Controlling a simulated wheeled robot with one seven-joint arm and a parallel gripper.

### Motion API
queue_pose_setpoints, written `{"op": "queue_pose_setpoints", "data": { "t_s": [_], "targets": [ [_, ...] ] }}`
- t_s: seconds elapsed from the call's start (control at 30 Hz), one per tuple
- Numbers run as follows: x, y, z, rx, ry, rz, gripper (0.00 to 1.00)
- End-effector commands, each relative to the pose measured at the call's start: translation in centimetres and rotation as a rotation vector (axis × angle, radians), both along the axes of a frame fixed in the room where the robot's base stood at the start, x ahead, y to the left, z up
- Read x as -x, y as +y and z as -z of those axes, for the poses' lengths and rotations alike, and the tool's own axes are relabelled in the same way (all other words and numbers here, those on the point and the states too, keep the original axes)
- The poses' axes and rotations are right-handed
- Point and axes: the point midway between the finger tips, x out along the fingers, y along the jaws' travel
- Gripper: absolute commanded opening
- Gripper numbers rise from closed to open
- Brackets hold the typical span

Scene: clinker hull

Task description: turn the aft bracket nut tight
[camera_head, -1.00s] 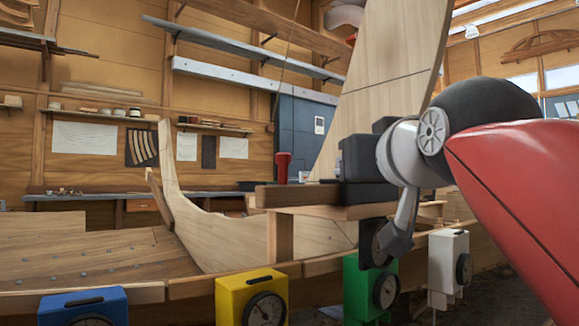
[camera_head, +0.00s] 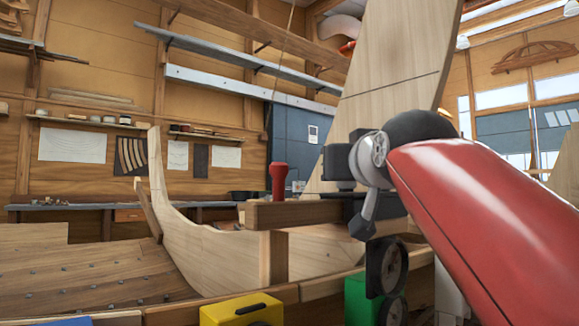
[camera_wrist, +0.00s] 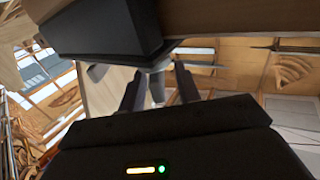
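In the wrist view my gripper (camera_wrist: 160,92) has its two dark fingers apart. A small light grey part (camera_wrist: 157,84), which looks like the nut, shows between them, with a gap visible on each side. Thin grey pieces stick out sideways above it. A dark bracket-like block (camera_wrist: 95,35) and a wooden beam (camera_wrist: 230,18) are close above the fingers. In the head view the dark body of my gripper (camera_head: 340,165) is at the right end of the wooden beam (camera_head: 295,212), before the tall wooden board. The fingers and the nut cannot be made out there.
A red-handled object (camera_head: 278,178) stands upright at the beam. Yellow (camera_head: 240,311) and green (camera_head: 357,300) boxes sit along the hull's near edge; dark round dials show by the green one. The planked hull (camera_head: 80,280) is at left, with shelves and a wall behind.

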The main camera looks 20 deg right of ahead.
Motion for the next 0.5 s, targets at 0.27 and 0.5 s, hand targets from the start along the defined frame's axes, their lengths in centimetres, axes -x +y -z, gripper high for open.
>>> {"op": "queue_pose_setpoints", "data": {
  "t_s": [0.27,0.5],
  "targets": [
    [-0.16,-0.05,0.03,0.000,0.000,0.000,0.31],
    [-0.14,-0.04,0.04,-0.001,0.001,0.000,0.00]
  ]
}}
